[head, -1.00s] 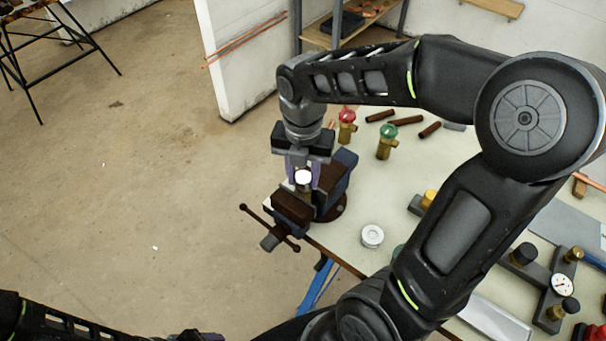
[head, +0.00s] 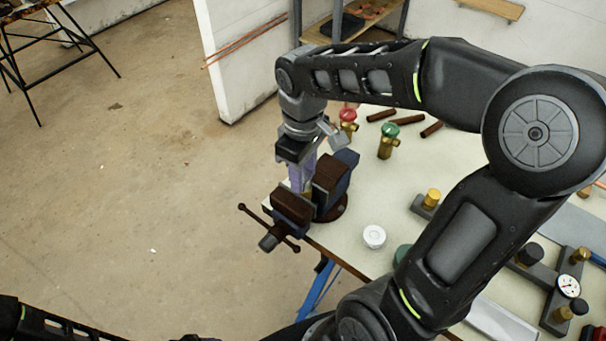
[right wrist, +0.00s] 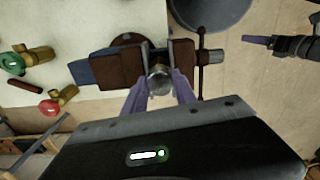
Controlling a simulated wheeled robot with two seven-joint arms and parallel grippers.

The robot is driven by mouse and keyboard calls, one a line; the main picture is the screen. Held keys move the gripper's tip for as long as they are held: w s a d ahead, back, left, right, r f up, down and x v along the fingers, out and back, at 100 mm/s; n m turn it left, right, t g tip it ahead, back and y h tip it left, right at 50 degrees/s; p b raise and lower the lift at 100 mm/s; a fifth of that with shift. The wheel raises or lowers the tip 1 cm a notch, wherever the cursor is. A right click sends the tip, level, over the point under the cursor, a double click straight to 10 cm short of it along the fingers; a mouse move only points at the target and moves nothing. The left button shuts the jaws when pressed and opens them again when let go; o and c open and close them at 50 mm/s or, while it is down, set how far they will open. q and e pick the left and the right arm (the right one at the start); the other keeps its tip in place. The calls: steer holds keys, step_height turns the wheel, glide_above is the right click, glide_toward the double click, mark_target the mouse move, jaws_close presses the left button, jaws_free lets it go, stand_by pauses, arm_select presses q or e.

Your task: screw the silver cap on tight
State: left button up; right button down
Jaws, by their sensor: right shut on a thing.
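The silver cap (right wrist: 160,82) shows in the right wrist view between my purple right fingers, over the vise jaws. In the head view it is hidden behind the fingers. My right gripper (head: 302,178) points down over the vise and is shut on the cap; it also shows in the right wrist view (right wrist: 159,88). The vise (head: 332,176) has brown jaws and a blue body at the bench corner. What it clamps under the cap is mostly hidden. My left gripper (right wrist: 262,40) is away from the vise, over the floor; its opening is unclear.
A white round roll (head: 374,236) lies on the bench right of the vise. A red-handled valve (head: 347,124), a green-handled valve (head: 388,141) and rusty pipe pieces (head: 381,116) are behind it. A fixture with a gauge (head: 568,286) stands at right. The vise handle (head: 268,228) sticks out past the bench.

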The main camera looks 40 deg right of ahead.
steer(key=m, duration=0.4)
steer(key=c, duration=1.2)
jaws_free()
steer(key=shift+o, duration=0.2)
